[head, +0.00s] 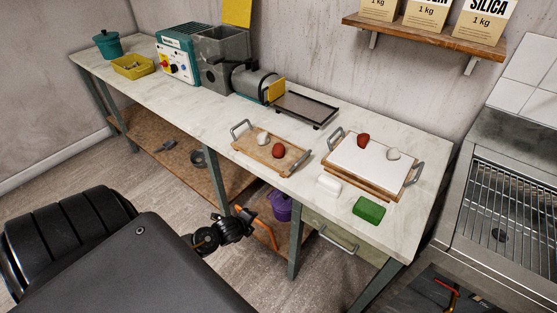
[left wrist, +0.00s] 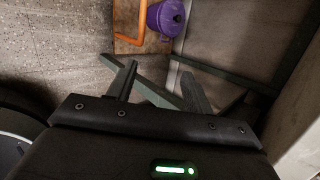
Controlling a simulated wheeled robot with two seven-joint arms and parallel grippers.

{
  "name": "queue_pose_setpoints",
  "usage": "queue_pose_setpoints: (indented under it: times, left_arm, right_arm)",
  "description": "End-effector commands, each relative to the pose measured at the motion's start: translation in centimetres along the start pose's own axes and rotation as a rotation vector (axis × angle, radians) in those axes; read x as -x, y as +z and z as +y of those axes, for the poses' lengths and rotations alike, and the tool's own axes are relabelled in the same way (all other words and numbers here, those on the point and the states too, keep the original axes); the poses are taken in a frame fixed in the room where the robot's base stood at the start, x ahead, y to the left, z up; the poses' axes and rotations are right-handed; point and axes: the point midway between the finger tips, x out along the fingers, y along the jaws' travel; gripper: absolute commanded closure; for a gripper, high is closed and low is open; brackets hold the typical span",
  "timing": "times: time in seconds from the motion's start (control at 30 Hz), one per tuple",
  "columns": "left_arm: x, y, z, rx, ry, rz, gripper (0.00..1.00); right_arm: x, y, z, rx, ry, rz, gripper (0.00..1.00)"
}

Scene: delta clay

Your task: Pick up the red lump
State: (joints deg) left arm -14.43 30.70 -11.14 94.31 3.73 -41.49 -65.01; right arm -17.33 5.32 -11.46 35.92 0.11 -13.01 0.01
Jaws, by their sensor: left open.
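One red lump (head: 278,150) lies on a wooden tray (head: 258,152) with grey handles, beside a white lump (head: 262,138). A second red lump (head: 363,141) lies on a white-topped board (head: 352,160), left of another pale lump (head: 393,154). My left gripper (head: 246,216) is in front of the workbench, below its top and apart from both lumps. In the left wrist view its fingers (left wrist: 158,80) are spread, with nothing between them. No lump shows in that view. My right gripper is not in view.
The workbench (head: 190,110) carries a grey machine (head: 222,58), a dark tray (head: 305,109), a white block (head: 328,185) and a green block (head: 369,210). A purple bucket (head: 280,205) stands under the bench; it also shows in the left wrist view (left wrist: 166,18).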

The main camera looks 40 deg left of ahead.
Motion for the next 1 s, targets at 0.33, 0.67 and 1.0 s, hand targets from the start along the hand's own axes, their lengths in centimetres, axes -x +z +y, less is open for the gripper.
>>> queue_pose_setpoints:
  times: [0.33,0.67,1.0]
  left_arm:
    - [10.2,1.6,-16.2,-0.84,-0.305,-0.125,0.49]
    - [13.2,3.9,-22.2,-1.325,-0.408,-0.303,0.49]
    - [11.7,4.1,-23.7,-1.355,-0.413,-0.32,0.49]
  right_arm:
    - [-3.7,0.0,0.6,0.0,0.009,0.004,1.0]
    - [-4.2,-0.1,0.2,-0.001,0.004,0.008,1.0]
    - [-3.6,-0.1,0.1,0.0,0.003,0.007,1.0]
